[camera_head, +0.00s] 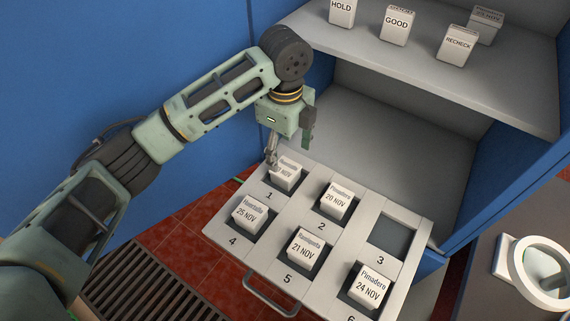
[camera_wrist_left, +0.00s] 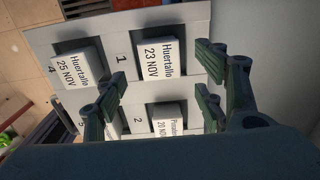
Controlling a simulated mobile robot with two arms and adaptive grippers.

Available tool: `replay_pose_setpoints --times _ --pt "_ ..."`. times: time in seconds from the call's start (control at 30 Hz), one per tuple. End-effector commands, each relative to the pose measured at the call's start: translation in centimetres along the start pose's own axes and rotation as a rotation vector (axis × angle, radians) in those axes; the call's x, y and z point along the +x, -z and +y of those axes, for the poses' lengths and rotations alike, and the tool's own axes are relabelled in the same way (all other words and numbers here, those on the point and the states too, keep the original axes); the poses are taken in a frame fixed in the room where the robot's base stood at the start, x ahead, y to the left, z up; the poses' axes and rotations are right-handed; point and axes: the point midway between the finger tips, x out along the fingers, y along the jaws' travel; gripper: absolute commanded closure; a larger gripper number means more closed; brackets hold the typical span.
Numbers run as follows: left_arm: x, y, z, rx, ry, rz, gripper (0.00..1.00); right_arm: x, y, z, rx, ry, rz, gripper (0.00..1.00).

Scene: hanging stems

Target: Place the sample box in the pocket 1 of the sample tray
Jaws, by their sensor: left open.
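The pull-out sample tray (camera_head: 320,243) has numbered pockets. A white sample box marked Huertallo 23 NOV (camera_wrist_left: 160,62) sits in pocket 1; the same box (camera_head: 287,174) is partly covered by my gripper in the head view. My left gripper (camera_head: 288,155) is open above pocket 1. In the wrist view its fingers (camera_wrist_left: 162,88) are spread, and the box shows between and beyond them. I cannot tell whether a finger touches it. Pockets 2, 4, 5 and 6 each hold a white dated box. Pocket 3 (camera_head: 391,237) is empty. My right gripper is out of view.
Above the tray, a grey shelf (camera_head: 420,75) carries white blocks marked HOLD (camera_head: 342,12), GOOD (camera_head: 397,27) and RECHECK (camera_head: 458,45), plus a dated box (camera_head: 486,24). A blue wall is at left. A white ring-shaped object (camera_head: 540,272) stands at right. The tray has a front handle (camera_head: 270,294).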

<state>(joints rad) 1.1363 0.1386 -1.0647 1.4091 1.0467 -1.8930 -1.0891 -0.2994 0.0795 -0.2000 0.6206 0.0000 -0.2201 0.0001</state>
Motion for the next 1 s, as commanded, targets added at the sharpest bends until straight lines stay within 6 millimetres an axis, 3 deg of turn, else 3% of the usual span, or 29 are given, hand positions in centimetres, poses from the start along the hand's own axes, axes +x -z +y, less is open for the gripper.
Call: replay_pose_setpoints --times 0.1,0.3,0.87,1.0 --pt "-2.1 0.0 -0.1 0.001 0.004 -0.001 0.36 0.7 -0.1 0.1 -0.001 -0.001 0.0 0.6" --pt "-4.1 0.0 0.0 0.0 0.0 0.0 0.36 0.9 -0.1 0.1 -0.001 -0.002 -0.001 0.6" --pt "-4.5 0.0 0.0 0.0 -0.001 0.001 0.36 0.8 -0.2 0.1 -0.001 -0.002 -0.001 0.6" --pt "-6.1 0.0 0.0 0.0 0.0 0.001 0.36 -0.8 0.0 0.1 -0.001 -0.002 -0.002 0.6"
